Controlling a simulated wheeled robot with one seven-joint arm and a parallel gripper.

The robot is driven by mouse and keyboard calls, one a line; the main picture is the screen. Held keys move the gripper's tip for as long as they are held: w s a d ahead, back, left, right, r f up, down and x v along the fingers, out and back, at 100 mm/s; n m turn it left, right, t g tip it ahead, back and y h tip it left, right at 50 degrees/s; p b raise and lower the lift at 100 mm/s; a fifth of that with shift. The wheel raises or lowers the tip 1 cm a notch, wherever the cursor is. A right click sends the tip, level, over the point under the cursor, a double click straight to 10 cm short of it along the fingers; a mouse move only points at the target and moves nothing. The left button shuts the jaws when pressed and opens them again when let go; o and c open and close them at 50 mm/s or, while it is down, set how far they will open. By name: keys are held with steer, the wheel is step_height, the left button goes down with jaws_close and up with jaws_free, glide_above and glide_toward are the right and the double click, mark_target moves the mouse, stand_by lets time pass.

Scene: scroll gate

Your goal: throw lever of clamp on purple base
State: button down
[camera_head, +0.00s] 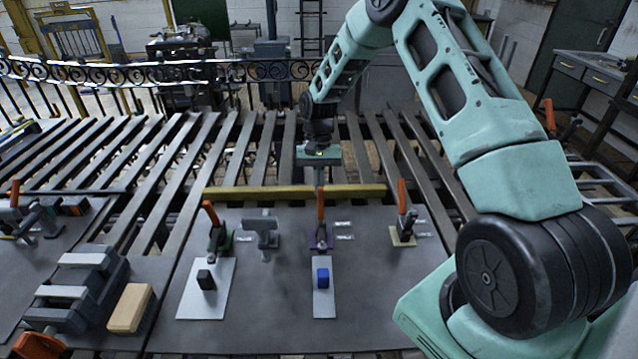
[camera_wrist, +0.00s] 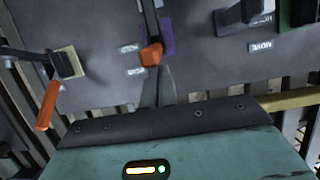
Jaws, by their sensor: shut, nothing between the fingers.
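The clamp on the purple base (camera_head: 319,246) stands near the middle of the grey bench top. Its orange lever (camera_head: 320,203) stands upright. In the wrist view part of the purple base (camera_wrist: 169,40) shows at the top, with the orange lever end (camera_wrist: 151,54) just beyond my fingertips. My gripper (camera_head: 320,182) is shut and empty, right behind the lever in the head view. In the wrist view my gripper fingers (camera_wrist: 160,80) overlap the lever end closely; I cannot tell whether they touch it.
A green-based clamp (camera_head: 217,238) stands left and a tan-based clamp (camera_head: 403,233) right, both with orange levers. A grey fixture (camera_head: 264,230) stands between. A blue block (camera_head: 322,277) on a pale plate lies in front. A yellow bar (camera_head: 270,193) runs along the bench's back edge.

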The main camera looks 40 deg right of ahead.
mark_target(319, 188)
steer(key=s+a+t+b, duration=0.1)
steer(key=s+t+h+b, duration=0.1)
steer(key=shift+s+a+r+h+b, duration=0.2)
steer(key=shift+a+h+b, duration=0.1)
steer(key=shift+a+b, duration=0.1)
steer(key=shift+s+a+r, duration=0.1)
steer(key=shift+s+a, duration=0.3)
steer(key=shift+s, duration=0.25)
